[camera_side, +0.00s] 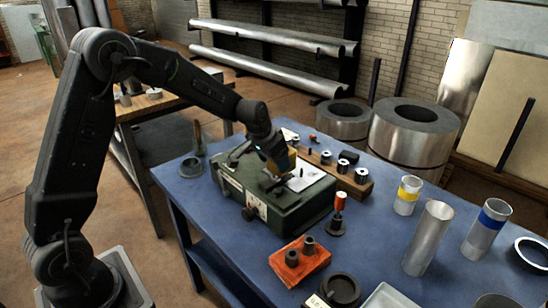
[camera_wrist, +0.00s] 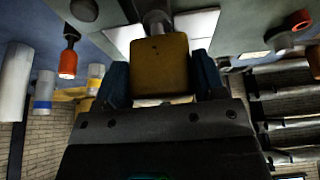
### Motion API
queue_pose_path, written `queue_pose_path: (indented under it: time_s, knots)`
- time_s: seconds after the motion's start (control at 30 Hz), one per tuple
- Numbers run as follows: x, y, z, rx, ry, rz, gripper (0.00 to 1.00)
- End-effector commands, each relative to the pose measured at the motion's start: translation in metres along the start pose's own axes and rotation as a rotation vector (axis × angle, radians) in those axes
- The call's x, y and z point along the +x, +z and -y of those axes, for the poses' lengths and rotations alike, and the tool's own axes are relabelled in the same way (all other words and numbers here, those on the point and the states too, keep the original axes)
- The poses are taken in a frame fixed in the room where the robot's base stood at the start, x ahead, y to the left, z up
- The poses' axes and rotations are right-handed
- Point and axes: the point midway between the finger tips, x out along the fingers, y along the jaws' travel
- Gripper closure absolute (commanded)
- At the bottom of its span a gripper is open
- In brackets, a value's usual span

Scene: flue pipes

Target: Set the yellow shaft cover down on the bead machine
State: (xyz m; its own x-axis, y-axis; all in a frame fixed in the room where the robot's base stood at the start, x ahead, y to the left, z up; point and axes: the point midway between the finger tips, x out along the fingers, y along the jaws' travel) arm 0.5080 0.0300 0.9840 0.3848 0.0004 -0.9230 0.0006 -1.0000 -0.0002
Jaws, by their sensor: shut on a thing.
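The yellow shaft cover (camera_wrist: 160,66) is a boxy block between the two blue fingers of my gripper (camera_wrist: 160,80) in the wrist view. My gripper is shut on it. In the side view my gripper (camera_side: 277,160) is over the green bead machine (camera_side: 265,205), and only a sliver of yellow shows beside the fingers. The machine is a boxy green body with pale plates on top, standing on the blue table. A round grey metal part (camera_wrist: 156,20) shows just beyond the cover in the wrist view. I cannot tell whether the cover touches the machine.
A wooden rack (camera_side: 345,180) with several metal rollers lies behind. Upright pipes with yellow (camera_side: 408,195) and blue (camera_side: 487,230) bands stand at right.

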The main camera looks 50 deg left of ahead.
Motion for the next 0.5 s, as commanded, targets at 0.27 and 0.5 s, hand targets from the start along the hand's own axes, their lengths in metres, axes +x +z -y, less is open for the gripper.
queue_pose_path:
  time_s: [0.27, 0.5]
  knots:
    - [0.007, 0.003, 0.0, -0.001, 0.0, -0.001, 0.62]
    - [0.013, 0.006, 0.0, -0.001, 0.0, 0.001, 0.62]
